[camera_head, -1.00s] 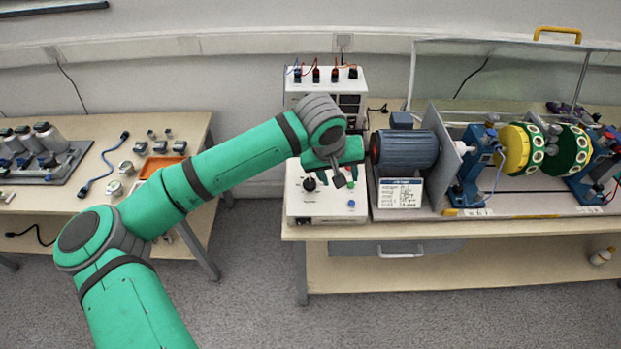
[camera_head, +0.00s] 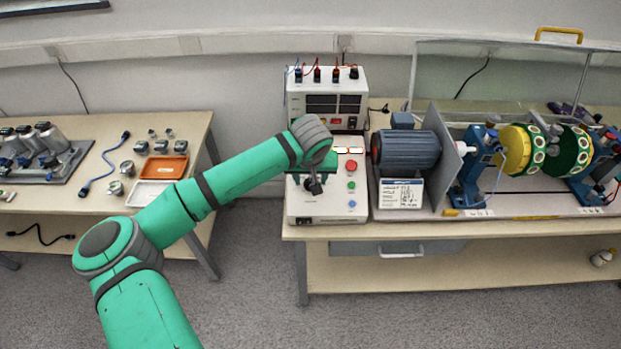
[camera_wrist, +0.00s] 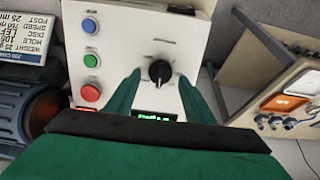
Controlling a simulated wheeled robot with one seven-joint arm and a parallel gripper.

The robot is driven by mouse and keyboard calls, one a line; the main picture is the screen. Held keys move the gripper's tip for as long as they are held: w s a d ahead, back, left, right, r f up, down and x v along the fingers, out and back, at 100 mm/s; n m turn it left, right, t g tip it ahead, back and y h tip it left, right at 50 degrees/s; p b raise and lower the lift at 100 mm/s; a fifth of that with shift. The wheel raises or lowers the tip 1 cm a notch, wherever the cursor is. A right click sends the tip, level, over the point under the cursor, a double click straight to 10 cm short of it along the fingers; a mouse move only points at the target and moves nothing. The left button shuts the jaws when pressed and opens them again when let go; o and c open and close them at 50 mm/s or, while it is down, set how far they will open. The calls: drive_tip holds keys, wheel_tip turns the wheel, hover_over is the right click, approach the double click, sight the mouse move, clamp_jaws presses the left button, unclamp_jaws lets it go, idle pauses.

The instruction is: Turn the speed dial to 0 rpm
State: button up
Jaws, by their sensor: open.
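The speed dial (camera_wrist: 159,72) is a black round knob with a white pointer mark on the white control box (camera_head: 330,205). In the wrist view it lies between and just beyond the fingertips of my gripper (camera_wrist: 157,75), which are apart and not touching it as far as I can tell.
Red (camera_head: 351,168), green (camera_head: 351,185) and blue (camera_head: 352,204) buttons sit right of the dial. A power supply (camera_head: 330,98) with leads stands behind the box. The motor (camera_head: 405,150) is on the right. A side table (camera_head: 105,205) with trays stands left, across a floor gap.

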drive_tip(key=shift+w+f, duration=0.2)
drive_tip(key=shift+f, duration=0.25)
drive_tip(key=c, duration=1)
